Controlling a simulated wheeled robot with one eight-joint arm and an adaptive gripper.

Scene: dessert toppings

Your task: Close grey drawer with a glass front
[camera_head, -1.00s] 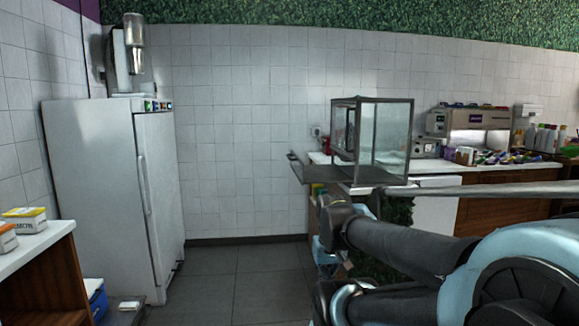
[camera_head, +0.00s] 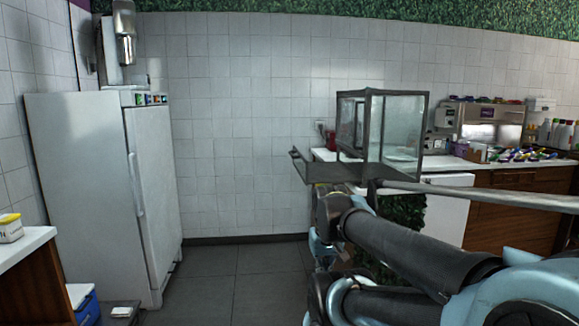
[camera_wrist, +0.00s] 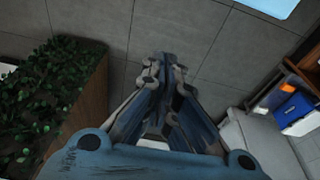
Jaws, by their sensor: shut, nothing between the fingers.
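The grey-framed glass case (camera_head: 405,130) stands on the counter at the right of the head view. Its grey drawer (camera_head: 318,171) sticks out to the left of the case, beyond the counter's end. My arm reaches forward below and in front of the case, and its links cover part of the counter front. In the wrist view my gripper (camera_wrist: 165,62) is shut and empty, above the grey tiled floor. It is apart from the drawer, which the wrist view does not show.
A tall white fridge (camera_head: 90,190) stands at the left. A leafy green panel (camera_wrist: 45,95) with a brown side is left of my gripper in the wrist view. A blue box (camera_wrist: 295,113) lies at the right. The tiled floor (camera_head: 235,275) between fridge and counter is clear.

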